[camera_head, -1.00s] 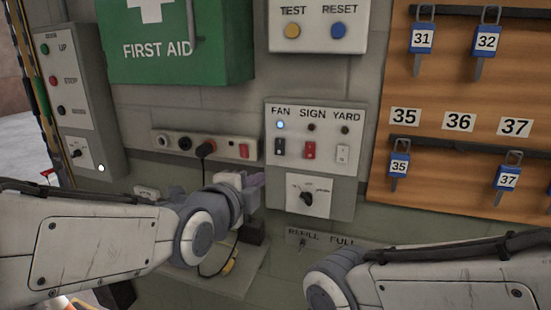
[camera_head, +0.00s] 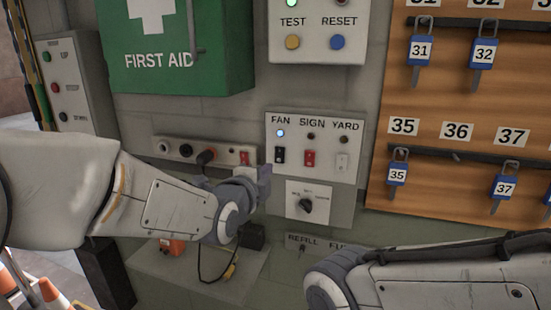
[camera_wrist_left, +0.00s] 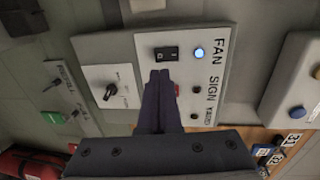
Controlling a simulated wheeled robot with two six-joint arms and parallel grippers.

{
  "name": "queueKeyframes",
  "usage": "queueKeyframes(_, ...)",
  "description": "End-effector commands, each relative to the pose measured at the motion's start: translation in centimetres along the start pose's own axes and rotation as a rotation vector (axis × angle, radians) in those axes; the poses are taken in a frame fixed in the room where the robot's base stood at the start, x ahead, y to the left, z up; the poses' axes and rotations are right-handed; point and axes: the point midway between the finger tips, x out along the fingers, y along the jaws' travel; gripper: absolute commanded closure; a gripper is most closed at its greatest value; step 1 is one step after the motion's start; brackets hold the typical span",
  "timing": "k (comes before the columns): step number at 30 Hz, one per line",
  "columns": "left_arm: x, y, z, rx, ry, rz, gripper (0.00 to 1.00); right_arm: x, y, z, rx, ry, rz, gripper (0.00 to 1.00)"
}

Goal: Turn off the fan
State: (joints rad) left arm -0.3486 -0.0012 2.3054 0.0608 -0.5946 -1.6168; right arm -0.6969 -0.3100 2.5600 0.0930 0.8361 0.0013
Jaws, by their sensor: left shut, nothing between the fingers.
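The black FAN rocker switch (camera_head: 280,156) sits at the left of a white panel (camera_head: 350,176), under a lit blue lamp (camera_head: 281,133). In the left wrist view the FAN switch (camera_wrist_left: 166,53) shows its I and O marks, and the lamp (camera_wrist_left: 198,53) glows. My left gripper (camera_head: 265,176) is just left of and below the switch in the head view. In the wrist view its dark fingertips (camera_wrist_left: 160,74) are shut and empty, close beside one end of the switch; I cannot tell whether they touch it. My right gripper is out of view; only that arm shows.
A red SIGN switch (camera_head: 310,158) and a white YARD switch (camera_head: 342,161) are on the same panel. A rotary knob (camera_head: 306,205) is below. A socket strip (camera_head: 225,156) with a plugged cable is left, and a key board (camera_head: 460,180) is right.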

Motion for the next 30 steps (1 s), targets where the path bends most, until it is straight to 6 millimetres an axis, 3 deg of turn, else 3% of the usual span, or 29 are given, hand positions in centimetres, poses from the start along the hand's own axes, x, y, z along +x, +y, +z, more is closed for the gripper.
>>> queueKeyframes(6, 3.9, -0.2, 0.0, 0.0, -0.001, 0.005, 1.0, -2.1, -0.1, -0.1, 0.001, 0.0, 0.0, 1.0)
queueKeyframes(12, 6.2, -0.2, 0.0, 0.0, 0.0, 0.002, 1.0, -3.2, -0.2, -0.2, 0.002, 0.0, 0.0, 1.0)
queueKeyframes(30, 7.2, 0.3, 0.0, 0.0, 0.0, -0.007, 1.0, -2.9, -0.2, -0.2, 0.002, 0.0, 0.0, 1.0)
